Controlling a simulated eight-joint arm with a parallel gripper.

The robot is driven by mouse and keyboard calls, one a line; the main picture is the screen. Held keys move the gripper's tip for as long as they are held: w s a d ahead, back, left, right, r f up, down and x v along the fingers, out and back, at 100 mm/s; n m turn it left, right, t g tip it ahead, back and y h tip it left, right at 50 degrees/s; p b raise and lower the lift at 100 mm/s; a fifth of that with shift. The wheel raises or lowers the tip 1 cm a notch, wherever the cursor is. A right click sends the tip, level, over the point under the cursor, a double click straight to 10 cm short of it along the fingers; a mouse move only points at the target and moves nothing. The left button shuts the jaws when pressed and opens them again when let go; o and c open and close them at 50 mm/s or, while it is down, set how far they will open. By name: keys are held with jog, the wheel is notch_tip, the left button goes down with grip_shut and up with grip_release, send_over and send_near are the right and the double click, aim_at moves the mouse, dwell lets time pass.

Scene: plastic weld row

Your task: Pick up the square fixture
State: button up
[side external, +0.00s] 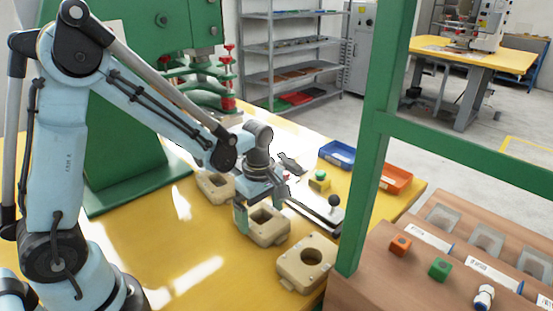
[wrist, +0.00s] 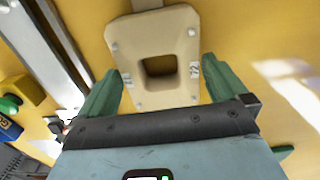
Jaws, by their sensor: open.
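The square fixture is a tan block (side external: 268,238) with a square opening, resting on the yellow table in the side view. In the wrist view the fixture (wrist: 128,38) shows its square hole and several pale studs. My gripper (wrist: 162,68) is open, with one green finger on each side of the fixture. In the side view my gripper (side external: 262,205) is low over the fixture, and one finger hangs at its left side. I cannot tell whether the fingers touch it. My wrist hides part of its far side.
A tan fixture with a round hole (side external: 305,265) sits in front, and another tan block (side external: 214,188) behind. A metal rail with a black knob (side external: 334,201) lies to the right. A green post (side external: 375,150) rises nearby. Blue (side external: 337,153) and orange (side external: 396,178) bins stand farther back.

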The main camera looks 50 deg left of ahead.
jog(key=shift+f, duration=0.4)
jog(key=c, duration=0.9)
jog(key=shift+r, duration=0.1)
